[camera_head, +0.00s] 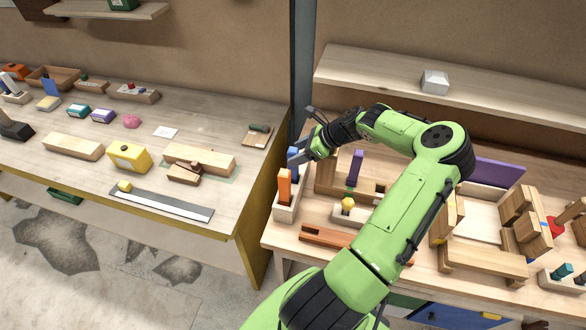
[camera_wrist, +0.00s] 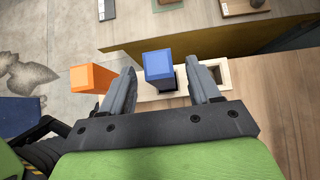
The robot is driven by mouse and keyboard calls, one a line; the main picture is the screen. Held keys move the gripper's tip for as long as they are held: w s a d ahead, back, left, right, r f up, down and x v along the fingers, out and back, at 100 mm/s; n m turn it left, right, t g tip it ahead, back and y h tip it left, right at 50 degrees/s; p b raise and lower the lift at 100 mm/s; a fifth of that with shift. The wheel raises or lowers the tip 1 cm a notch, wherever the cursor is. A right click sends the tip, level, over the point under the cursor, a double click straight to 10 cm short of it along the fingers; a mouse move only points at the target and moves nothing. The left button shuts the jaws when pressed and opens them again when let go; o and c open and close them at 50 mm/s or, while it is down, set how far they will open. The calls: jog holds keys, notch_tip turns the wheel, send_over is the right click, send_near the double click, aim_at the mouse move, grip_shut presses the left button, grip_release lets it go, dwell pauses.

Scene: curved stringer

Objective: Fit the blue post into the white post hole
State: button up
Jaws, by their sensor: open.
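The blue post (camera_wrist: 158,66) stands upright between the two fingers of my gripper (camera_wrist: 165,88) in the wrist view. The fingers are open, with a gap on each side of the post. In the head view, the blue post (camera_head: 292,156) shows beside my gripper (camera_head: 303,150), partly hidden by it. The post is over the pale white holder (camera_wrist: 148,95), with a dark recess beside its foot; how deep it sits is hard to tell. The holder (camera_head: 288,212) also shows in the head view.
An orange post (camera_head: 284,186) stands at the near end of the holder, just left of my gripper in the wrist view. A purple post (camera_head: 355,166) and a yellow-topped piece (camera_head: 348,204) stand to the right. A gap separates the left table (camera_head: 225,225) from this bench.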

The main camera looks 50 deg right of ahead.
aim_at(293, 169)
jog(key=x, duration=0.3)
jog(key=shift+s+r, duration=0.1)
jog(key=shift+s, duration=0.05)
jog(key=c, duration=0.4)
grip_shut()
